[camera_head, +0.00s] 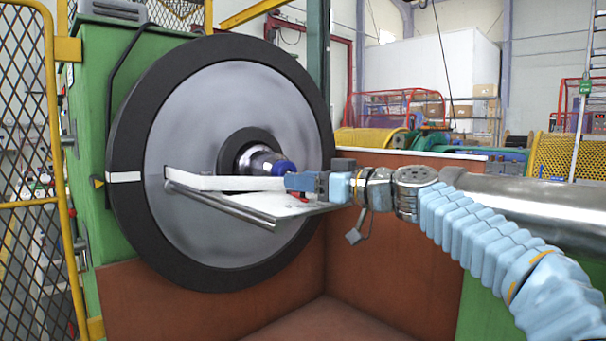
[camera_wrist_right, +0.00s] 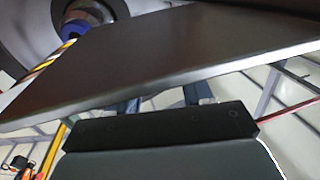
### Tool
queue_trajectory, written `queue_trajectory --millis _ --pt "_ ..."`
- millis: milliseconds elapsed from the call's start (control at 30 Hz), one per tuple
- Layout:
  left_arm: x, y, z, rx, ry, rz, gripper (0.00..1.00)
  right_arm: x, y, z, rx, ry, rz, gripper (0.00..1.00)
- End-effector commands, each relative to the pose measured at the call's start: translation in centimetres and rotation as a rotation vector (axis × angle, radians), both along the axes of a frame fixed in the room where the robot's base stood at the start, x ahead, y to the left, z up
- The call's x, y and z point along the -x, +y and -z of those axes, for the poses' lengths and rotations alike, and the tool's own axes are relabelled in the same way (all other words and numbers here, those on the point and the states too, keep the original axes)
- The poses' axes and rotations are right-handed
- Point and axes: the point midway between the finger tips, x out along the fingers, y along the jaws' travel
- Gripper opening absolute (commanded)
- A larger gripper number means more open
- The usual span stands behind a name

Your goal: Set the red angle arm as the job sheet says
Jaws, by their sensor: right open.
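A small red piece (camera_head: 300,197), which may be the red angle arm, shows just under my right gripper; most of it is hidden. My right gripper (camera_head: 292,182) is open, beside the blue-tipped shaft at the disc's centre and just above a tray-like metal shelf (camera_head: 250,212). I cannot tell if it touches anything. In the right wrist view, a dark metal plate (camera_wrist_right: 170,62) crosses in front of the fingers (camera_wrist_right: 158,100) and hides what lies beyond. A white surface (camera_head: 290,203) on the shelf may be the job sheet; no writing is readable. My left gripper is out of view.
A large grey disc (camera_head: 190,130) with a black rim stands on the green machine. Its shaft has a blue end (camera_head: 285,168), also in the right wrist view (camera_wrist_right: 75,28). A yellow pointer (camera_head: 98,182) faces a white rim mark (camera_head: 124,177). Brown panels (camera_head: 390,230) close the space below.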

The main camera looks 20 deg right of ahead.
Motion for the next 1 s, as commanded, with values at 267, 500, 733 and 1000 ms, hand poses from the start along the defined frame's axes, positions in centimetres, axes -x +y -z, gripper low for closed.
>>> queue_trajectory --millis 267,500,733,1000 --pt "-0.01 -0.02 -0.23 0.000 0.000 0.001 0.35 -0.75 0.47 0.04 0.000 0.000 -0.001 0.50" --pt "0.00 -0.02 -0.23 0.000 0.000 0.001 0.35 -0.72 0.45 0.04 0.000 0.000 0.000 0.30" --pt "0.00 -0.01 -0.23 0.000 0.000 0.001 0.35 -0.72 0.43 0.04 0.000 0.000 0.000 0.00" --pt "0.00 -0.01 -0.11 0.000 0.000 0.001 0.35 -0.71 0.44 0.13 0.001 0.002 0.013 0.00"
